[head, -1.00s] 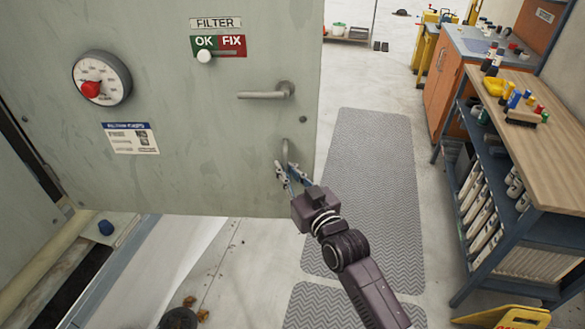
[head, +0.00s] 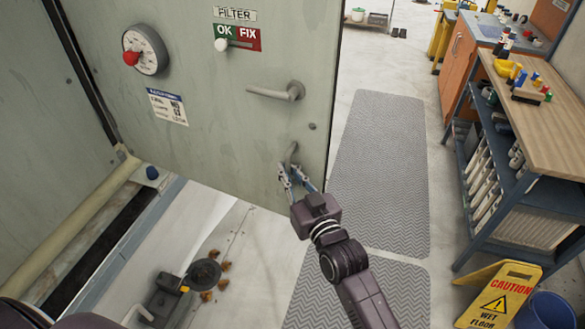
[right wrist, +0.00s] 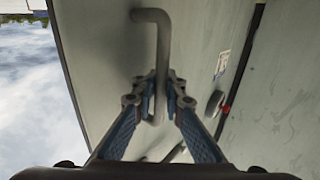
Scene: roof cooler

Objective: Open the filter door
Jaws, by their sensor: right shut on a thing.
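The filter door (head: 215,125) is a grey-green panel with a "FILTER" label, an OK/FIX slider, a dial and a lever handle (head: 277,92). It stands swung out from the housing on the left. A vertical pull handle (head: 291,152) sits low near its free edge. My right gripper (head: 294,172) is shut on this pull handle, and the bent handle bar (right wrist: 159,60) runs between the fingers (right wrist: 157,103) in the right wrist view. The left gripper does not show in the head view.
Grey floor mats (head: 380,175) lie right of the door. A workbench (head: 540,115) with shelves stands at the right. A yellow wet floor sign (head: 498,296) and a blue bin (head: 545,310) are at the lower right. A dark drain-like fixture (head: 203,273) with brown debris is at the lower left.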

